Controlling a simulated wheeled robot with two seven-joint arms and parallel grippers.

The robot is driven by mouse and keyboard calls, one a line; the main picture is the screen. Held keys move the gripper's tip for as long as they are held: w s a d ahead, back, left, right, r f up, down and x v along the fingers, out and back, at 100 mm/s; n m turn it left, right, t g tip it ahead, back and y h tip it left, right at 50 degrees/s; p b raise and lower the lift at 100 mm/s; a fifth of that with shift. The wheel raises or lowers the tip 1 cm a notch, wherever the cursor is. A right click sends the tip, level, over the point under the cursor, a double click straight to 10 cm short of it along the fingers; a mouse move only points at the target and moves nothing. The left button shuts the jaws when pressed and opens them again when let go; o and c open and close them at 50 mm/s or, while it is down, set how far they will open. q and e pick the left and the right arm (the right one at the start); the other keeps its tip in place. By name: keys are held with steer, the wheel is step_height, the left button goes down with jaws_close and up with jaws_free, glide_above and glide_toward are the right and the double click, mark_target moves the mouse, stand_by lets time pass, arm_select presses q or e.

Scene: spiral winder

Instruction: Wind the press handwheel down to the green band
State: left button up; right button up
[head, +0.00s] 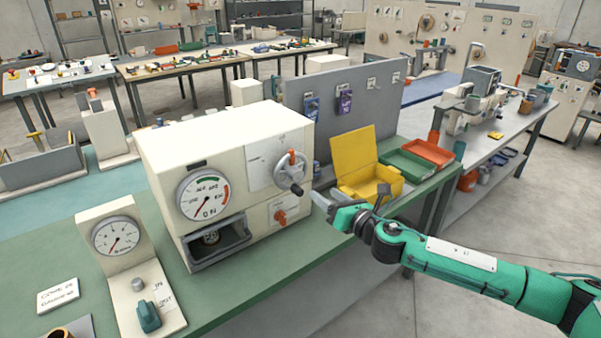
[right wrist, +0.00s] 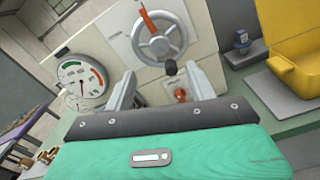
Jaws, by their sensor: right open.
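The press (head: 228,165) is a cream box on the green bench, with a round dial (head: 204,195) that carries a green and a red band. The dial needle points to the lower part of its face. The handwheel (head: 289,172) is grey with an orange-red mark and a dark knob, on the press's right side panel. In the right wrist view the handwheel (right wrist: 160,42) is straight ahead, past the fingertips. My right gripper (head: 324,203) is open and empty, just right of and below the wheel, apart from it; its two fingers also show in the right wrist view (right wrist: 161,88). My left gripper is not in view.
An orange-red knob (head: 280,216) sits on the press below the wheel. A yellow open box (head: 362,180) stands right of the press, near my right arm. A small gauge stand (head: 118,236) stands at the left front. The bench front is partly clear.

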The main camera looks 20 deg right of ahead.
mark_target(299, 175)
steer(key=p+x, duration=0.2)
steer(key=x, duration=0.9)
steer(key=shift+w+a+p, duration=0.15)
steer(key=shift+w+p, duration=0.15)
steer(key=shift+w, duration=0.05)
steer(key=c, duration=1)
